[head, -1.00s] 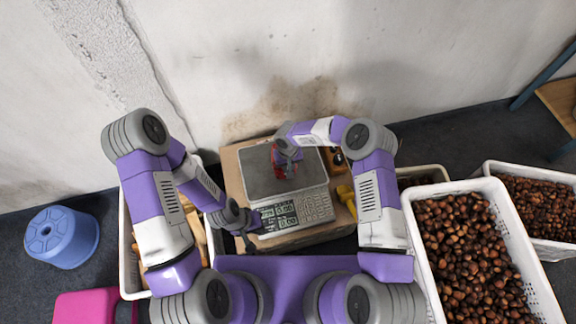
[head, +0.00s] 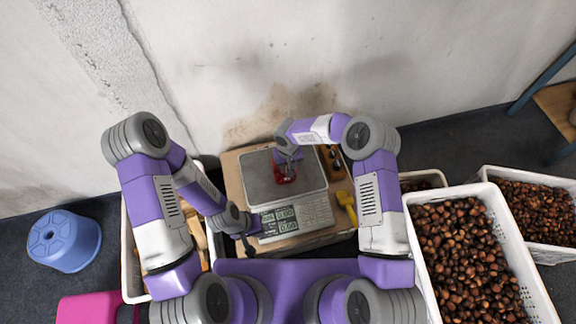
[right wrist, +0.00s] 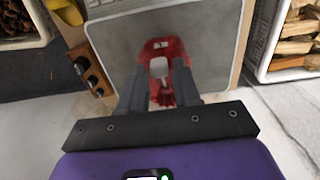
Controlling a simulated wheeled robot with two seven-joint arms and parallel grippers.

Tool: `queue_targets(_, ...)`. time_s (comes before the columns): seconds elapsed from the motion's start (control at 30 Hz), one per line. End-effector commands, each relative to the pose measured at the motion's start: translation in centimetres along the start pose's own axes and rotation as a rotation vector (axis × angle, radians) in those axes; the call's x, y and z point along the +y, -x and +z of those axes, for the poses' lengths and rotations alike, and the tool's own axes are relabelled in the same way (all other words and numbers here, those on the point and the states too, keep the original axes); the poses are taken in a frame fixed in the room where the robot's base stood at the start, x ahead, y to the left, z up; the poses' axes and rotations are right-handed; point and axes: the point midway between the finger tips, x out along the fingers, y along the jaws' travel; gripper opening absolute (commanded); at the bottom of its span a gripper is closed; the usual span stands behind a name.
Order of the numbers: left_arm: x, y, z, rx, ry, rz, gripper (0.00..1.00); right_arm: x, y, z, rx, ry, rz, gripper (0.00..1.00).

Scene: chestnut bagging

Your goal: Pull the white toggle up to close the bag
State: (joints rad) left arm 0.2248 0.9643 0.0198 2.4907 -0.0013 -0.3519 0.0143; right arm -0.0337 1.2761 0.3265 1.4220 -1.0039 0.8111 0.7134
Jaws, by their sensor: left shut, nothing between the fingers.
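A small red bag (head: 285,175) lies on the scale's grey plate; in the right wrist view the red bag (right wrist: 176,48) sits between and beyond my fingers. A white patch, probably the toggle (right wrist: 158,67), shows on its near part. My right gripper (right wrist: 160,80) is open over the bag, one finger on each side of the white patch, with visible gaps. In the head view my right gripper (head: 288,157) is above the plate and partly covers the bag. My left gripper (head: 250,246) is shut and empty, low beside the scale's left front corner.
The scale (head: 310,214) stands on a cardboard box. A yellow tool (head: 347,205) and a wooden holder (head: 333,160) are right of it. White crates of chestnuts (head: 415,235) stand right; a crate of wood (head: 133,270) stands left. A blue stool (head: 64,240) is far left.

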Motion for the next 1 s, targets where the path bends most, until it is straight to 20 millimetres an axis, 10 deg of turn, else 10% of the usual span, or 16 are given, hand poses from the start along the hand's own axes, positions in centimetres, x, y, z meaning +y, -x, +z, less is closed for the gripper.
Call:
queue_targets(0.4, 0.0, 0.1, 0.0, 0.0, 0.0, 0.0, 0.0, 0.0, 0.3, 0.0, 0.001, 0.0, 0.0, 0.47)
queue_targets(1.0, 0.7, 1.9, 0.1, 0.0, 0.0, 0.0, 0.0, 0.0, 7.6, 0.0, 0.001, 0.0, 0.001, 0.47)
